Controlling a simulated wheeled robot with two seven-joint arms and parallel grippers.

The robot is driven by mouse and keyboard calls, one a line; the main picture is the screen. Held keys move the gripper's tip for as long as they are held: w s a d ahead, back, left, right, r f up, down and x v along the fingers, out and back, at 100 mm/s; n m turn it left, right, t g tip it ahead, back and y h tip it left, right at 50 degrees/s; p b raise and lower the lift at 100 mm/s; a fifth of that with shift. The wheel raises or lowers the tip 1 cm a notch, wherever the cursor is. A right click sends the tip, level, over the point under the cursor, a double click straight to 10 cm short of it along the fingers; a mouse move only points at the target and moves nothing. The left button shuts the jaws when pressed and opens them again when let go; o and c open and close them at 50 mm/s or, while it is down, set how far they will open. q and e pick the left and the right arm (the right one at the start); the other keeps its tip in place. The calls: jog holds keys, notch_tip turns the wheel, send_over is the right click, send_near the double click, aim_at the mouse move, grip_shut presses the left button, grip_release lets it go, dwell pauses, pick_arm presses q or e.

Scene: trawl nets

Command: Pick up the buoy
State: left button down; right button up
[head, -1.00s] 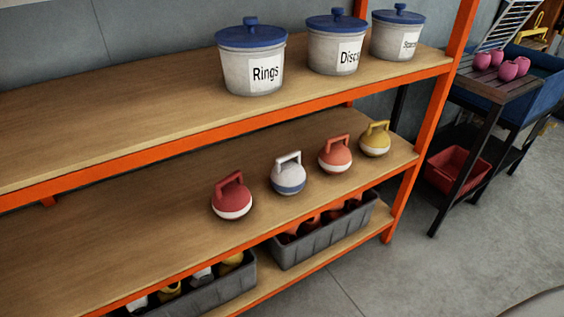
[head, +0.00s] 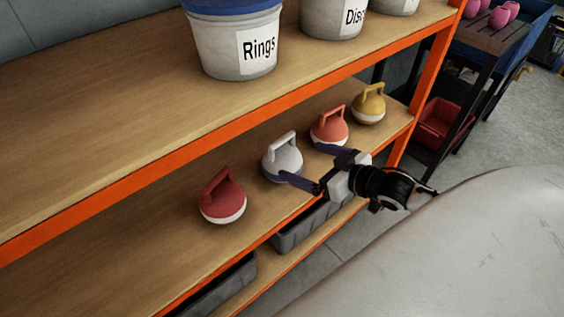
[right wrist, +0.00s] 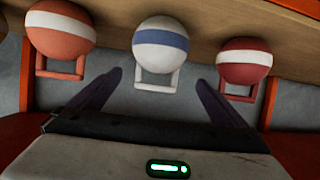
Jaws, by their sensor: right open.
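Several buoys with loop handles stand in a row on the middle shelf (head: 110,255). They are a red one (head: 222,198), a white one with a blue band (head: 281,155), an orange one (head: 329,126) and a yellow one (head: 369,104). My right gripper (head: 302,164) is open and empty in front of the white and orange buoys. In the right wrist view, the white buoy (right wrist: 161,45) lies ahead, centred between the spread fingers (right wrist: 156,79). The orange buoy (right wrist: 60,33) and red buoy (right wrist: 245,62) flank it. My left gripper is out of view.
The upper shelf (head: 120,120), with an orange front edge, overhangs the buoys and carries lidded tubs, one marked Rings (head: 237,42). Grey bins (head: 300,228) sit below. An orange post (head: 430,85) stands right of the yellow buoy. A red crate (head: 440,122) is further right.

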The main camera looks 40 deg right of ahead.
aim_at(286, 152)
jog(key=x, duration=0.3)
jog(key=b+x, duration=0.1)
jog(key=x, duration=0.2)
jog(key=b+x, duration=0.1)
jog(key=x, duration=0.3)
jog(key=shift+w+d+r, duration=0.1)
jog(key=shift+w+r, duration=0.1)
jog(key=shift+r, duration=0.1)
jog(key=shift+r, duration=0.1)
jog(key=c, duration=1.3)
